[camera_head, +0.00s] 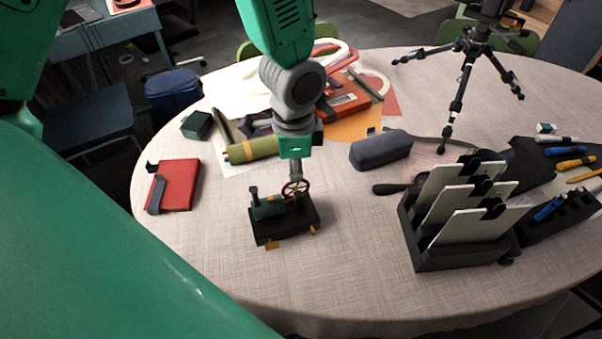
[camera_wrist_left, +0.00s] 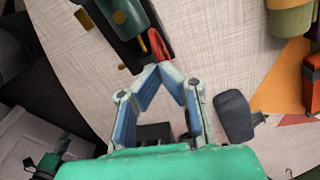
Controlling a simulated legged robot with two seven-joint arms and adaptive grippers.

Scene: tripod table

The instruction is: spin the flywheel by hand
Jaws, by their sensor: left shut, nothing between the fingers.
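A small model engine has a dark green boiler (camera_head: 268,208) on a black base (camera_head: 290,226), standing on the cloth-covered round table. Its red spoked flywheel (camera_head: 295,187) stands upright on the far side of the base. My left gripper (camera_head: 296,178) is above and right behind the flywheel, and its fingers partly overlap it in the head view. In the left wrist view the fingers (camera_wrist_left: 161,68) are shut and empty, with their tips close to the red flywheel rim (camera_wrist_left: 158,45). I cannot tell whether they touch. The boiler (camera_wrist_left: 126,16) shows at the top. My right gripper is not in view.
A black rack with white plates (camera_head: 460,240) stands right of the engine. A grey pouch (camera_head: 381,150) lies behind, an olive roll (camera_head: 252,149) behind left, a red notebook (camera_head: 178,184) at left. A tripod (camera_head: 460,95) stands far right. Cloth in front of the engine is clear.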

